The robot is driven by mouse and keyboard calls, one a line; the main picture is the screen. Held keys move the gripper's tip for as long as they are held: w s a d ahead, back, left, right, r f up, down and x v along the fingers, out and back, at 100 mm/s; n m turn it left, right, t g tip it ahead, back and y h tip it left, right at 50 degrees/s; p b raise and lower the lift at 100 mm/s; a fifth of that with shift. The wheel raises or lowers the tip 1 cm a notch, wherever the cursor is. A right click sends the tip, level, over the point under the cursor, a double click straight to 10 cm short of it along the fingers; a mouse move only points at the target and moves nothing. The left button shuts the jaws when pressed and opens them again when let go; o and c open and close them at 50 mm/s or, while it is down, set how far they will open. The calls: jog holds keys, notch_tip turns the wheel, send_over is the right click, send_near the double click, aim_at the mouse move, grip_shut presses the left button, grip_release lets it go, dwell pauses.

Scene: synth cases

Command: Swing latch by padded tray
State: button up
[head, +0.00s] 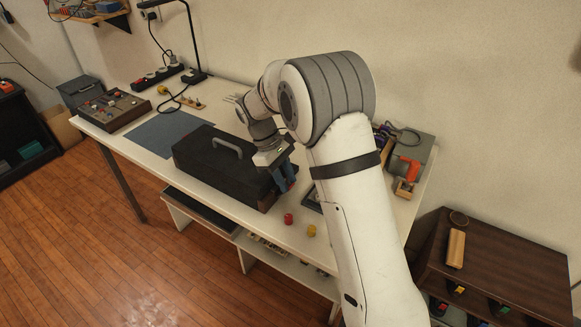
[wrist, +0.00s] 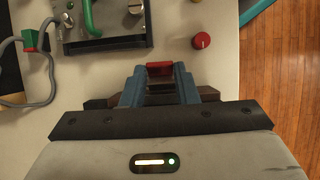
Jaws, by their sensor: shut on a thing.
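A dark case (head: 212,160) with a grey handle (head: 227,147) lies closed on the white table. My gripper (head: 287,182) is at the case's right end, its blue fingers pointing down. In the wrist view my gripper (wrist: 159,78) is shut on a small red piece (wrist: 159,67) between the fingertips. The red piece looks like a latch, but its joint to the case is hidden by the fingers. I cannot make out a padded tray for certain.
A red knob (head: 288,218) and a yellow knob (head: 311,230) stand near the front edge. A panel with a green handle (wrist: 91,16) lies close by. A blue-grey mat (head: 160,135) lies left of the case. A lamp (head: 194,45) stands behind.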

jog(key=shift+w+a+g+h+p, duration=0.1)
jog(key=shift+a+g+h+p, duration=0.25)
jog(key=shift+p, duration=0.45)
jog(key=o, duration=1)
jog(key=shift+w, duration=0.1)
jog(key=v, duration=0.7)
jog(key=shift+a+r+p, duration=0.3)
jog(key=shift+p, duration=0.05)
